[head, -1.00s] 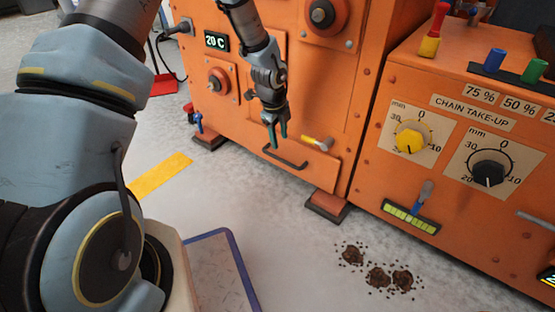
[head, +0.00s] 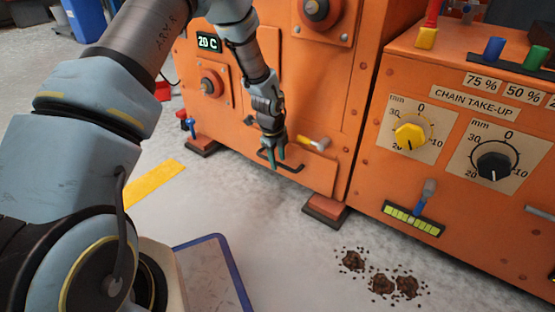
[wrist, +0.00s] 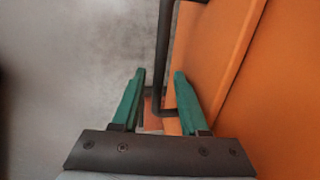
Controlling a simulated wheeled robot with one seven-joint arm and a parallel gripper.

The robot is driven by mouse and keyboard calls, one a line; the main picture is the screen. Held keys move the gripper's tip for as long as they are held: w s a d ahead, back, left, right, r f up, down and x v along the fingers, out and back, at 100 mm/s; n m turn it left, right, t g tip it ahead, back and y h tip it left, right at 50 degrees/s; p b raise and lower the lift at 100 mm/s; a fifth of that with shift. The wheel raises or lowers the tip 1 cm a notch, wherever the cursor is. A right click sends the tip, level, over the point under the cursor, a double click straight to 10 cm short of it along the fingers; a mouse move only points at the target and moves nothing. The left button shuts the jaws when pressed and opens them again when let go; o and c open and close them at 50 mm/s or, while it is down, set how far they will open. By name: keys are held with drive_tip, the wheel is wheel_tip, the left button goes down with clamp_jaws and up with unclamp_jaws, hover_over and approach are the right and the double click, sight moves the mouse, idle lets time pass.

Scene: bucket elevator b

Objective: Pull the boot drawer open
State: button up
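The boot drawer (head: 312,176) is an orange panel low on the orange machine, with a black bar handle (head: 293,169) across its front. The drawer appears closed. My gripper (head: 277,161) points down at the handle's left part. In the wrist view, the green fingers of my gripper (wrist: 160,72) are open. The black handle (wrist: 162,60) runs between them in the picture, with its near end bending right toward the orange drawer front (wrist: 222,45). A clear gap shows between the handle and the right finger. Whether either finger touches the handle is unclear.
A small yellow-tipped lever (head: 314,143) sits just above the drawer. Brown debris (head: 381,282) lies on the floor at front right. The grey floor (head: 250,212) before the drawer is clear.

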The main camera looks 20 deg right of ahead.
clamp_jaws()
idle(1.2)
